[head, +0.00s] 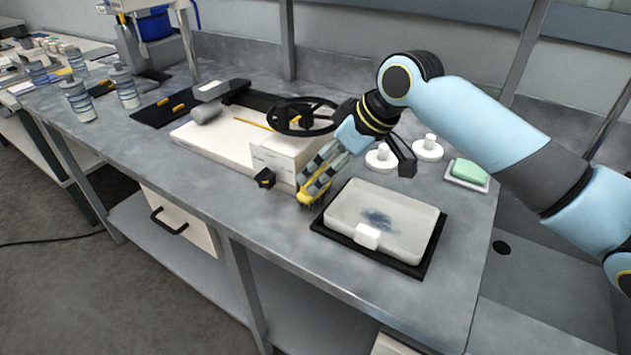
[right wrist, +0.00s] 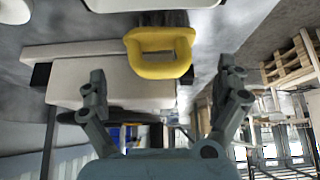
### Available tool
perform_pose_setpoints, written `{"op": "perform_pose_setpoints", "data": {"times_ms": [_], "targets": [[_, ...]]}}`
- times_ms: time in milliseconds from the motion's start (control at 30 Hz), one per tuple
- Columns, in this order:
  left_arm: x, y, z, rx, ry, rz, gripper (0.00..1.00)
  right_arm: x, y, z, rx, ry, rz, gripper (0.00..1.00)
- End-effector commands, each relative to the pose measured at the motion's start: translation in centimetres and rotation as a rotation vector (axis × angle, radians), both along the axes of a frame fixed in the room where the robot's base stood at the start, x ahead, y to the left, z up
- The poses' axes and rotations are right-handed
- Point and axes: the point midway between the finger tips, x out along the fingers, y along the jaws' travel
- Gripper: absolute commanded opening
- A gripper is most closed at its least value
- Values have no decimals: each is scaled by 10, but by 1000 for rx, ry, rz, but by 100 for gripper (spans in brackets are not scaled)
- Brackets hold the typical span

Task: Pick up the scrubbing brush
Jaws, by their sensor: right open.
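The scrubbing brush (head: 317,189) has a yellow loop handle and dark bristles. It stands on the grey bench between a white box and a tray. My right gripper (head: 319,169) reaches down over it, its fingers partly hiding the brush. In the right wrist view the yellow handle of the brush (right wrist: 158,68) lies ahead of my open right gripper (right wrist: 163,76), about midway between the two fingers, with a clear gap on each side. My left gripper is in neither view.
A pale tray (head: 398,247) on a black mat (head: 329,232) lies just right of the brush. A white box (head: 284,157) stands close on the left. Behind are two white round items (head: 428,149) and a green sponge-like block (head: 469,171) on a dish.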

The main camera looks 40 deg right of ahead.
Motion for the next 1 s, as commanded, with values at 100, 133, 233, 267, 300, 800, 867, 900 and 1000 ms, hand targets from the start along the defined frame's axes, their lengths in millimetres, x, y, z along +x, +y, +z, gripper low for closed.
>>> {"op": "perform_pose_setpoints", "data": {"times_ms": [100, 133, 233, 267, 300, 800, 867, 900, 1000], "targets": [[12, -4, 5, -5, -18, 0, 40, 11, 5, -13, 6, 3, -3, 100], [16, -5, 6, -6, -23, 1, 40, 14, 6, -17, 5, 2, -1, 100], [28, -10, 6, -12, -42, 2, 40, 22, 8, -30, 4, 2, -1, 100], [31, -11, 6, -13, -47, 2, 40, 23, 8, -33, 3, 1, -1, 100], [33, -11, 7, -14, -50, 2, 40, 25, 9, -35, 3, 1, -1, 100], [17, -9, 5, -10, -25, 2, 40, 26, 9, -38, 0, 1, 0, 70], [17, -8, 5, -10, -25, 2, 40, 26, 9, -38, 0, 1, 0, 62], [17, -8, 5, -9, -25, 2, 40, 26, 9, -38, 0, 1, 0, 57], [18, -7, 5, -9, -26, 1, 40, 26, 9, -38, 0, 1, 0, 44]]}}
